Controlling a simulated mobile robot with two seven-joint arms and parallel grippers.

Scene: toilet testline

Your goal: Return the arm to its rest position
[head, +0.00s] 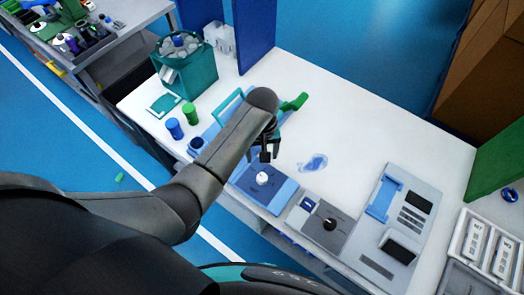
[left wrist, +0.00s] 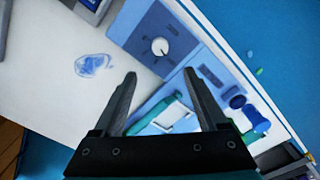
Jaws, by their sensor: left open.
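My left arm reaches in from the left over the white table (head: 370,135). My left gripper (head: 267,153) points down above the table, behind a blue panel with a white knob (head: 262,178). In the left wrist view its two dark fingers (left wrist: 162,85) stand wide apart with nothing between them touching. Below them the wrist view shows a teal and white part (left wrist: 172,118) and the blue panel with the round white knob (left wrist: 160,47). My right gripper is not in view.
A teal bin (head: 186,70) of loose parts stands at the back left, near blue (head: 174,128) and green (head: 190,114) cylinders. A blue transparent piece (head: 313,162) lies right of my gripper. A grey fixture board (head: 395,225) lies further right. The table's back middle is clear.

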